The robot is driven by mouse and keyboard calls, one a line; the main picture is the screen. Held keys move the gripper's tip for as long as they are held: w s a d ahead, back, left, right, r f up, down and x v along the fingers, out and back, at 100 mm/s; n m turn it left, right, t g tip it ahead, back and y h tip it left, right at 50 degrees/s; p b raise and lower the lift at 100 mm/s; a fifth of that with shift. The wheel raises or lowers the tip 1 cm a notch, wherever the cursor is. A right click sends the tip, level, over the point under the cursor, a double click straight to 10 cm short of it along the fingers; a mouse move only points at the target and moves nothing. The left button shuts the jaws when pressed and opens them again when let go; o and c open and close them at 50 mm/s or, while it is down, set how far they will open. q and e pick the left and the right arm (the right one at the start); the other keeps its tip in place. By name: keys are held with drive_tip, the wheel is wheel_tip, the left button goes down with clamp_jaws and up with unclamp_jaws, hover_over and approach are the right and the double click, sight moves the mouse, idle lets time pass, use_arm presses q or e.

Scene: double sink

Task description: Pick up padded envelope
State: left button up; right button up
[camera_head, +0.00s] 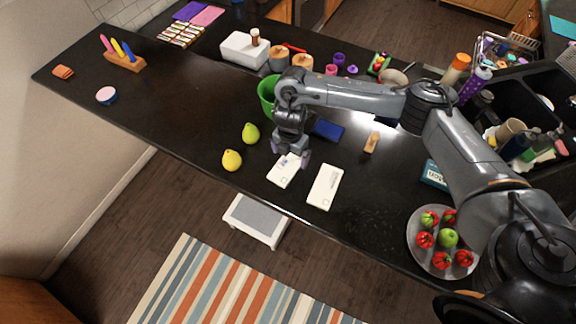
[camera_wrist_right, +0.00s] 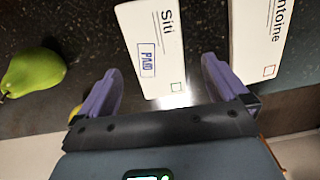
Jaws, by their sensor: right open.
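Two flat white envelope-like items lie on the black counter. The smaller-looking left one (camera_head: 282,174) is marked "Siti" with a boxed "PAID" stamp in the right wrist view (camera_wrist_right: 160,50). The other (camera_head: 323,187), to its right, reads "ntoine", with its edge cut off, in the wrist view (camera_wrist_right: 258,45). I cannot tell which is the padded envelope. My right gripper (camera_head: 290,157) is open over the far end of the "Siti" item; its purple fingers (camera_wrist_right: 163,75) show either side of that item's near end in the wrist view. My left gripper is not in view.
A plate (camera_head: 417,252) of apples and red peppers sits at right. The counter's front edge is close to both white items.

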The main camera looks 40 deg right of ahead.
sight(289, 163)
drive_tip(key=f, duration=0.2)
drive_tip(key=f+b, duration=0.1)
drive_tip(key=f, duration=0.1)
drive_tip(key=shift+w+f, duration=0.2)
drive_tip(key=shift+f, duration=0.2)
drive_tip(key=c, duration=1)
drive_tip(key=shift+r, duration=0.1)
